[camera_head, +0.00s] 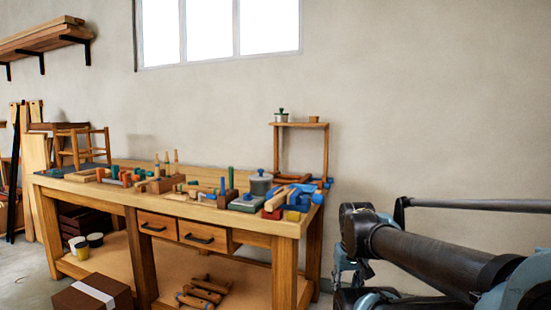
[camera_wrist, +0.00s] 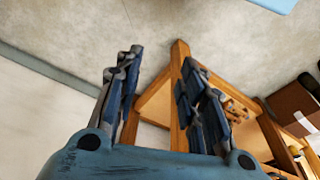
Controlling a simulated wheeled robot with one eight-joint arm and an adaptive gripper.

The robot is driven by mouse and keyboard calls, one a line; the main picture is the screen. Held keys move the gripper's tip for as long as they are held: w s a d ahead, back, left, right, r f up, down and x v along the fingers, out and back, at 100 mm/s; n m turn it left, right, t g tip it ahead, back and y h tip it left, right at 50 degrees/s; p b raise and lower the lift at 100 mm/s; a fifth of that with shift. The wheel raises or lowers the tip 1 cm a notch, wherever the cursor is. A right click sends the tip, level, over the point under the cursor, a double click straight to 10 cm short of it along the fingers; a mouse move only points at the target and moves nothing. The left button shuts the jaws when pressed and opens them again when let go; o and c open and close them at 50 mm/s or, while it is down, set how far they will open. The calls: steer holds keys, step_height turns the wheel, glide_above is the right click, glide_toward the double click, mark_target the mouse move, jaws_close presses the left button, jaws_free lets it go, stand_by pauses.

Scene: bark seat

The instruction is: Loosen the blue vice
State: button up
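The workbench (camera_head: 110,188) stands left of my arm. Blue parts (camera_head: 319,190) sit at its right end, among wooden and coloured pieces; they may be the blue vice, but they are too small to tell its shape or jaw position. Another blue piece (camera_head: 247,198) lies on a grey-green block near the front edge. My gripper (camera_wrist: 161,58) is open and empty in the wrist view, its two fingers spread apart. A wooden bench leg (camera_wrist: 178,88) shows beyond and between the fingers, not held. No vice is recognisable in the wrist view.
A small wooden stand (camera_head: 301,125) rises behind the bench's right end. A brown box (camera_head: 92,294) stands on the floor in front. Wooden clamps (camera_head: 203,290) lie on the lower shelf. The wall right of the bench is bare.

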steer(key=shift+o, duration=0.8)
step_height(320, 180, up, 2)
steer(key=shift+a+r, duration=0.15)
step_height(320, 180, up, 31)
steer(key=m+g, duration=0.2)
steer(key=m, duration=0.2)
glide_above(277, 198)
steer(key=f, duration=1.7)
steer(key=shift+w+a, duration=0.1)
steer(key=shift+a, duration=0.2)
steer(key=shift+r, duration=0.1)
jaws_close()
steer(key=shift+d, duration=0.25)
